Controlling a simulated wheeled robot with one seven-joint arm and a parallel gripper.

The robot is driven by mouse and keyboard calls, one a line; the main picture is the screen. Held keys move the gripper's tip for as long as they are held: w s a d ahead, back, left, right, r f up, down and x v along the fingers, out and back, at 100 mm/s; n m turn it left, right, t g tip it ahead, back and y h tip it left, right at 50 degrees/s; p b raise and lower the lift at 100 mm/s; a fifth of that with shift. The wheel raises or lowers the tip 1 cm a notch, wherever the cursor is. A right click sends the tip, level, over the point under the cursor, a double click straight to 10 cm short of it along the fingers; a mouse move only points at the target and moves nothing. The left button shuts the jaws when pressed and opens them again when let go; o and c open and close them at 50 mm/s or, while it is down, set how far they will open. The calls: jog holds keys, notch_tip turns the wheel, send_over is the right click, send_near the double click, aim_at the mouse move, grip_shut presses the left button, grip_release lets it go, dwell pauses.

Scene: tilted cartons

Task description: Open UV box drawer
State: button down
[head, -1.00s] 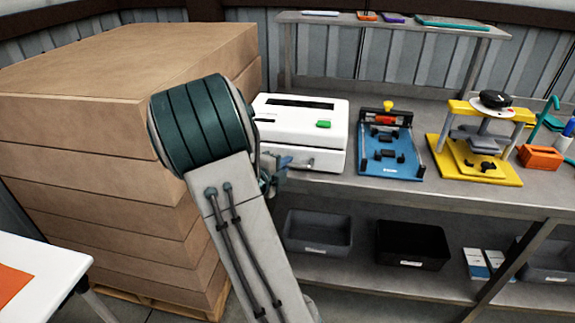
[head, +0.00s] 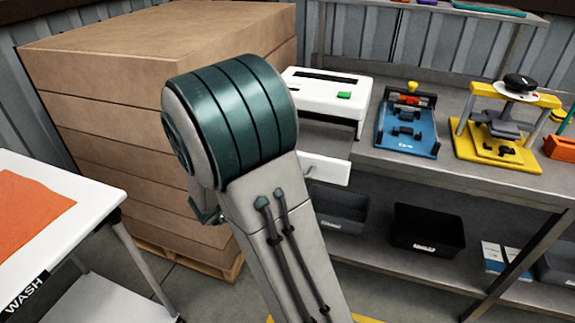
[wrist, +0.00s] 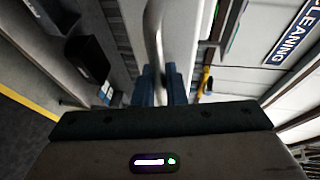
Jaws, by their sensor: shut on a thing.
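The white UV box (head: 325,88) with a green button stands on the grey bench in the head view. Its drawer (head: 326,169) is out of the front, with the white front panel well forward of the box. My arm covers the left part of the drawer and box. In the wrist view, my gripper (wrist: 161,86) has its blue fingers closed on the curved metal drawer handle (wrist: 154,35). The gripper's fingers are hidden behind my arm in the head view.
A blue fixture (head: 407,130) and a yellow press (head: 497,130) stand right of the box. Grey (head: 340,212) and black (head: 428,230) bins sit on the shelf below. Stacked cartons (head: 120,90) rise at left. A white table (head: 90,215) stands front left.

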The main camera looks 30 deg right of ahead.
jog(key=shift+a, duration=0.2)
jog(key=c, duration=1.5)
grip_release()
jog(key=shift+d, duration=0.1)
jog(key=v, duration=1.4)
